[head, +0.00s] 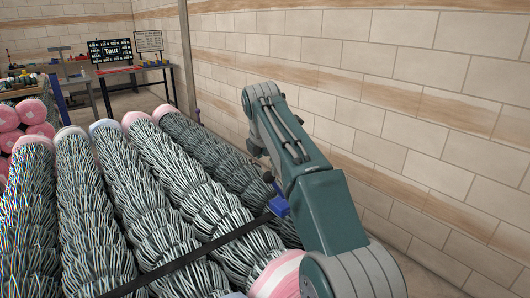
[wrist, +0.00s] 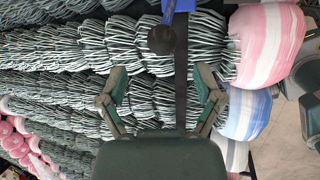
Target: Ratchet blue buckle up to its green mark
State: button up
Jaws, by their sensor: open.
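The blue buckle (head: 279,206) sits on a black strap (head: 205,249) across the chainlink rolls, beside my arm in the head view. In the wrist view the buckle (wrist: 170,10) is at the top edge, partly cut off. A dark round knob (wrist: 162,40) stands out from it, just beyond my fingertips. My gripper (wrist: 162,72) is open and empty, its two fingers apart on either side of the strap (wrist: 181,85) as seen from the wrist. No green mark can be made out.
Several chainlink rolls (head: 90,205) with pink or blue-white end wraps lie side by side. A brick wall (head: 400,85) runs close along the right. A metal pole (head: 185,55) stands behind. A table at the back holds a dark sign reading "Taut" (head: 110,51).

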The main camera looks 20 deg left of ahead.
jog(key=v, duration=0.5)
jog(key=shift+a+r, duration=0.1)
